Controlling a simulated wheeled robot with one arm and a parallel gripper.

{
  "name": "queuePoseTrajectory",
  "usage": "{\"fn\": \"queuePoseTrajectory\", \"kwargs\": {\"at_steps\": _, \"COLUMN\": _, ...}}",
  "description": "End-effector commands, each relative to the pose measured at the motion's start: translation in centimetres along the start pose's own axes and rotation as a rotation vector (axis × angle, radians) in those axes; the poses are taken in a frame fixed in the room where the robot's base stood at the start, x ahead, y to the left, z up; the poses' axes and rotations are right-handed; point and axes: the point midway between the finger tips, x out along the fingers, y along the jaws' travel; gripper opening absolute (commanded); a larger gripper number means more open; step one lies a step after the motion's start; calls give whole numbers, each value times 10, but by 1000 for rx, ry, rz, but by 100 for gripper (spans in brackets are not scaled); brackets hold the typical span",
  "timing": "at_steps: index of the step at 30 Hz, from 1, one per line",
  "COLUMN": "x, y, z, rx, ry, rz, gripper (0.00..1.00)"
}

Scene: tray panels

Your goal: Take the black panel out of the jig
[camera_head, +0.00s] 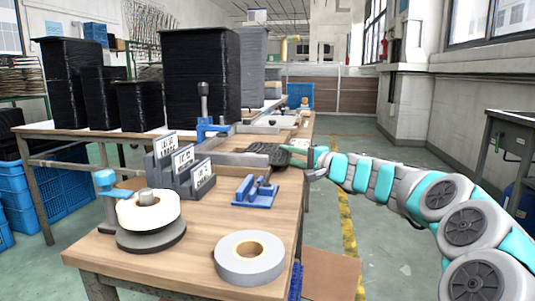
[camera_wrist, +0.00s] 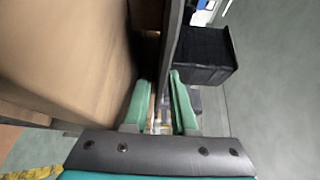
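The black panel (camera_head: 266,153) is at the jig (camera_head: 243,158) on the workbench, just left of my gripper in the head view. My gripper (camera_head: 296,151) is at the bench's right edge, with its fingertips at the panel's right end. In the wrist view a dark panel (camera_wrist: 173,35) shows nearly edge-on and runs down toward the space between my two green fingertips (camera_wrist: 161,88). The fingers stand apart, with a narrow gap showing between them. The panel is close to the right finger; whether it touches is unclear. The panel's seat in the jig is hidden.
Grey label holders (camera_head: 182,165), a blue fixture (camera_head: 256,191), a white tape roll (camera_head: 149,211) and a grey tape roll (camera_head: 249,257) stand on the bench. Tall black stacks (camera_head: 200,80) stand behind.

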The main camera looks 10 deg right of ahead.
Motion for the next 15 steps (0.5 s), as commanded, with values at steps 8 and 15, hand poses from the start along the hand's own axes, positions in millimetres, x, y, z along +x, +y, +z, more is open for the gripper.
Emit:
{"fn": "queuePoseTrajectory", "kwargs": {"at_steps": 8, "x": 0, "y": 0, "z": 0, "rx": 0, "ry": 0, "rz": 0, "gripper": 10}}
{"fn": "queuePoseTrajectory", "kwargs": {"at_steps": 15, "x": -1, "y": 0, "z": 0, "rx": 0, "ry": 1, "rz": 0, "gripper": 0}}
